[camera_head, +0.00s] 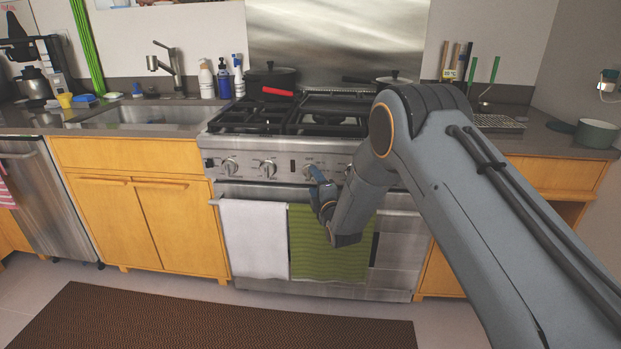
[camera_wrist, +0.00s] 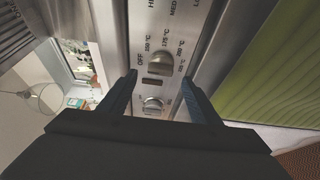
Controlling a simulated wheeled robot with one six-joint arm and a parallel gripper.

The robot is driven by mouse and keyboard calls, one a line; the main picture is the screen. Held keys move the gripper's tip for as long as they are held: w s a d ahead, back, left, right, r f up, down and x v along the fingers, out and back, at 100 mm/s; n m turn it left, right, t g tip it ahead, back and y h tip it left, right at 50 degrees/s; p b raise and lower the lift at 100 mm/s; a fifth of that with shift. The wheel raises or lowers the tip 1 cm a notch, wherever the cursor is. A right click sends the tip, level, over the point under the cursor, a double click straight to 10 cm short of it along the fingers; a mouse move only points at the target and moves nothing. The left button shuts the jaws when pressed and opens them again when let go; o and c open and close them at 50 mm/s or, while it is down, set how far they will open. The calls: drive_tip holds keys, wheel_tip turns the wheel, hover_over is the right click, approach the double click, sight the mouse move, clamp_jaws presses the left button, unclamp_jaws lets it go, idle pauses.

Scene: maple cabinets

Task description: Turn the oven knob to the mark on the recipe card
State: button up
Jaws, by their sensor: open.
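The oven knob (camera_wrist: 160,63) is a silver knob on the steel front panel, with OFF and several °C labels printed around it. In the wrist view it lies between and slightly beyond my fingertips, with gaps on both sides. My gripper (camera_wrist: 159,78) is open, its two dark fingers apart and empty. The knob's exact pointer setting is too small to read.
Another silver knob (camera_wrist: 153,105) and a dark rectangular slot (camera_wrist: 152,82) are beside the oven knob. Other knobs (camera_head: 230,165) line the panel. A white towel (camera_head: 253,238) and a green towel (camera_head: 320,245) hang below. A red-handled pot (camera_head: 270,78) stands on the stove.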

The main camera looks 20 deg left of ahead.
sight(309, 175)
drive_tip(key=shift+x, duration=2.55)
drive_tip(key=shift+f, duration=0.1)
drive_tip(key=c, duration=1)
